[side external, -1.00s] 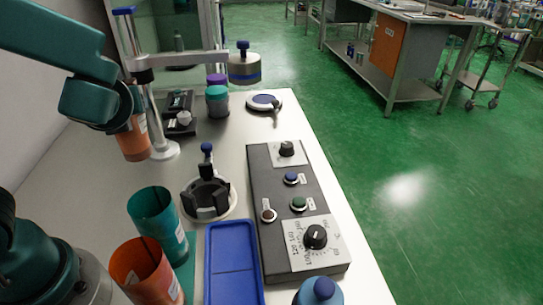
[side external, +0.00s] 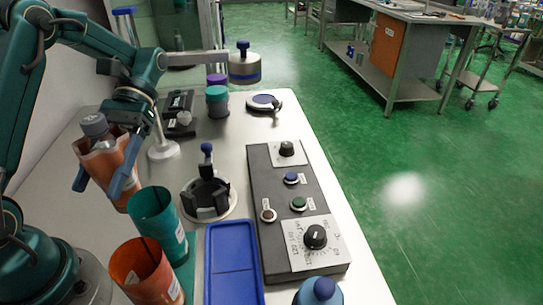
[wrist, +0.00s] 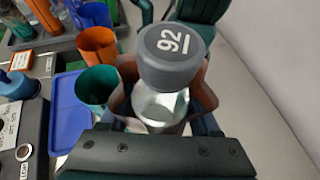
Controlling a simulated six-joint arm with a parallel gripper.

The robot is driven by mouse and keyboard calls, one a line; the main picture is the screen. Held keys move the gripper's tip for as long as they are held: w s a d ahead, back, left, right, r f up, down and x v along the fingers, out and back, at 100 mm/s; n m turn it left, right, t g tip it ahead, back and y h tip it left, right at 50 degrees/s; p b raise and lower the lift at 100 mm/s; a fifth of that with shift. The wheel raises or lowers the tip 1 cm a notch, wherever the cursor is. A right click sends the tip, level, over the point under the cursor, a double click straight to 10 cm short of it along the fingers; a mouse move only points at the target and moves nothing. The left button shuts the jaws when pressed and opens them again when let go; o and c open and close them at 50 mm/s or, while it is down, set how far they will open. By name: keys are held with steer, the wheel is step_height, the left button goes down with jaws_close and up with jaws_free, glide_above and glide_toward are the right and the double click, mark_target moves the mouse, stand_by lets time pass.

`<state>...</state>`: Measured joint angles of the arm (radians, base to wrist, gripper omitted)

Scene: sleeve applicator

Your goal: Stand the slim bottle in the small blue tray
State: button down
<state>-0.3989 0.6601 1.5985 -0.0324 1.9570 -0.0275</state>
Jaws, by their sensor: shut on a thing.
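The slim bottle has a grey cap (side external: 95,125) marked 92 and a clear body (wrist: 162,108). An orange-brown sleeve (side external: 108,165) is wrapped around it, loose at the top. My gripper (side external: 103,183) is shut on the sleeved bottle, with a finger on either side. The bottle leans a little and appears held above the table, at the left of the side view. The small blue tray (side external: 232,285) lies at the front middle, empty, to the right of my gripper. It also shows in the wrist view (wrist: 68,118), at the left.
A teal cup (side external: 155,222) and an orange cup (side external: 146,272) stand between my gripper and the tray. A dark clamp fixture (side external: 207,200) is behind the tray. A control box (side external: 285,205) with knobs lies to its right. A blue-capped bottle (side external: 320,292) stands at the front edge.

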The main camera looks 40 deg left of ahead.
steer(key=w+d+r+n+t+h, duration=0.4)
steer(key=w+d+n+t+h, duration=0.25)
steer(key=w+n+t, duration=0.35)
steer(key=shift+n+g, duration=0.4)
steer(key=shift+g, duration=0.2)
steer(key=shift+s+d+f, duration=0.2)
steer(key=shift+d+f, duration=1.6)
steer(key=shift+d, duration=0.05)
steer(key=shift+s+d+f, duration=0.15)
steer(key=shift+d+f, duration=1.7)
steer(key=shift+d, duration=0.05)
steer(key=shift+s+d+f, duration=0.2)
steer(key=shift+d+f, duration=1.6)
steer(key=shift+d, duration=0.05)
steer(key=shift+c, duration=1.9)
jaws_free()
steer(key=shift+f, duration=0.1)
